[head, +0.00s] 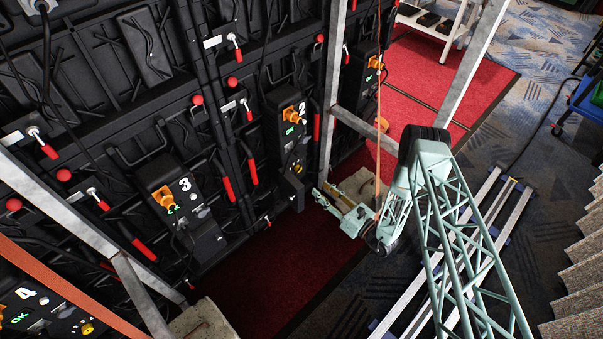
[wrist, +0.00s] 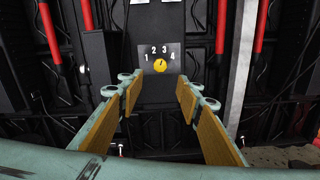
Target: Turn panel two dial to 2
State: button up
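Panel two's control box (head: 289,110) carries a white 2 and a green OK screen in the head view. Its small yellow dial (head: 297,168) sits low on the box. In the wrist view the round yellow dial (wrist: 160,66) is on a grey plate below the numbers 1 to 4. A small dark mark shows on the dial; I cannot tell surely which number it points to. My gripper (wrist: 160,86) is open and empty, its tan-padded fingers apart on both sides of the dial's line, still short of it. In the head view my gripper (head: 327,196) is right of and below the box.
Panel three's box (head: 180,205) and panel four's box (head: 45,305) are to the left, another box (head: 362,80) to the right. A grey metal upright (head: 333,90) stands close by my gripper. Red carpet (head: 290,265) below is clear.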

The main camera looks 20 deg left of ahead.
aim_at(298, 169)
jog(key=shift+a, duration=0.15)
jog(key=b+x, duration=0.2)
jog(key=x, duration=1.1)
jog(key=shift+a, duration=0.15)
jog(key=shift+w, duration=0.15)
jog(key=shift+c, duration=0.3)
jog(key=c, duration=0.8)
